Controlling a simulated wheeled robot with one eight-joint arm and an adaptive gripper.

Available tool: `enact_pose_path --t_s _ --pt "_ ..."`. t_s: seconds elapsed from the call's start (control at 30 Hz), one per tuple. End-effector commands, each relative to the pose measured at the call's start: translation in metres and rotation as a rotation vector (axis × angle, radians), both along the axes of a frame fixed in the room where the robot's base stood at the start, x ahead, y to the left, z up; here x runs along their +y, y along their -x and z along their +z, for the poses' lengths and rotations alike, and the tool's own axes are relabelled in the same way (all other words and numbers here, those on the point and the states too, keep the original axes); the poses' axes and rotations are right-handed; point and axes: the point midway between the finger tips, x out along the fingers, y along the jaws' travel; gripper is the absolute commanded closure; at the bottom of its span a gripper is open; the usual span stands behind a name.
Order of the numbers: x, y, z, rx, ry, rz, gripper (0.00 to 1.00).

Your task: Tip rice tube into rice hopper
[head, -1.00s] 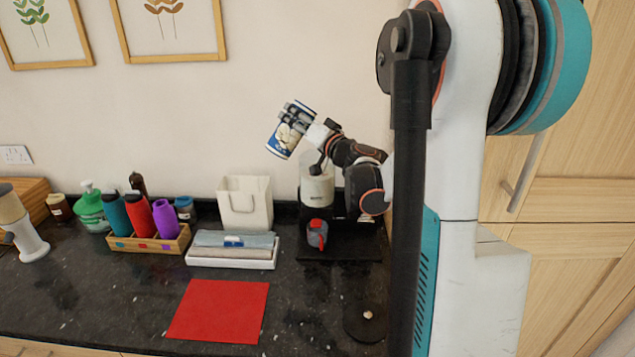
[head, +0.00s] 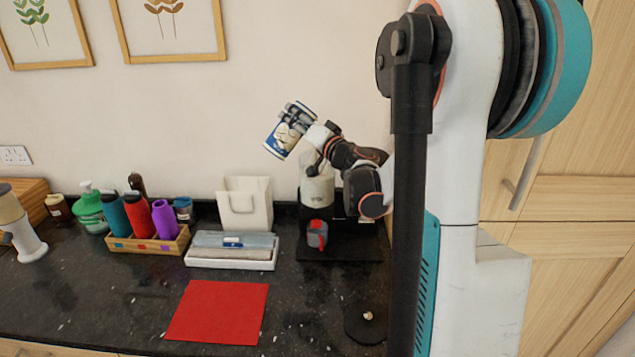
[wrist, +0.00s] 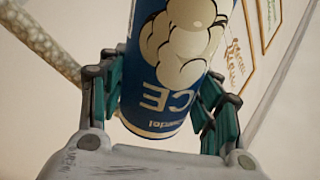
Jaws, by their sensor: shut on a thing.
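The rice tube (head: 284,138) is a blue and white can with a pale picture on its side. It is held tilted in the air, above and left of the rice hopper in the head view. My gripper (head: 301,128) is shut on it. In the wrist view, teal finger pads of my gripper (wrist: 158,98) sit on both sides of the tube (wrist: 168,75), whose lettering appears upside down. The rice hopper (head: 317,190) is a pale upright container on a black stand, partly covered by my arm. Its opening and any rice flow are not clear.
A grey and red cup (head: 317,234) stands below the hopper. The red mat (head: 218,311) is bare. A pale speckled band (wrist: 40,42) crosses the wrist view's upper left.

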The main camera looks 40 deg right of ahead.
Motion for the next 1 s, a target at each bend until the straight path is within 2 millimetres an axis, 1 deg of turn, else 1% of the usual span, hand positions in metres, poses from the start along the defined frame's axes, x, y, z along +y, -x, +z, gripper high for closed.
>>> enact_pose_path --t_s 0.27,0.57,1.0 --pt "0.0001 0.0 -0.0001 -0.001 -0.005 0.0 0.79" --pt "0.0004 0.0 -0.0042 -0.013 -0.066 0.0 0.79" --pt "0.0005 -0.0001 -0.0041 -0.015 -0.074 0.001 0.79"
